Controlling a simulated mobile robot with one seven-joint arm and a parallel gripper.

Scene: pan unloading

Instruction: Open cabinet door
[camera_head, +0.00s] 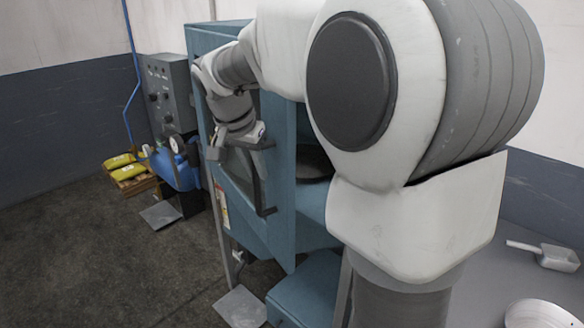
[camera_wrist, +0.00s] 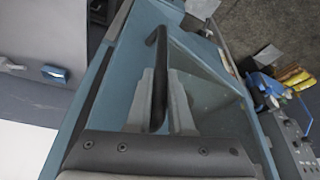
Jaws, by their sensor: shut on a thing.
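The blue cabinet (camera_head: 215,38) stands in the middle of the head view. Its blue door (camera_head: 281,195) has a window and a long black bar handle (camera_head: 262,192). The door appears to stand partly open, with a dark interior showing to its right, partly hidden by my arm. My gripper (camera_head: 262,143) is at the upper part of the handle. In the wrist view, the two grey fingers of my gripper (camera_wrist: 160,82) stand on either side of the black handle (camera_wrist: 159,52) and are shut on it. The door window (camera_wrist: 205,85) lies beside it.
A grey control box (camera_head: 168,92) and blue equipment (camera_head: 178,170) stand left of the cabinet. Yellow packages (camera_head: 125,166) lie on a pallet behind. A grey table (camera_head: 490,285) at the right bears a white scoop (camera_head: 556,257) and a round dish (camera_head: 540,315). The floor at front left is clear.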

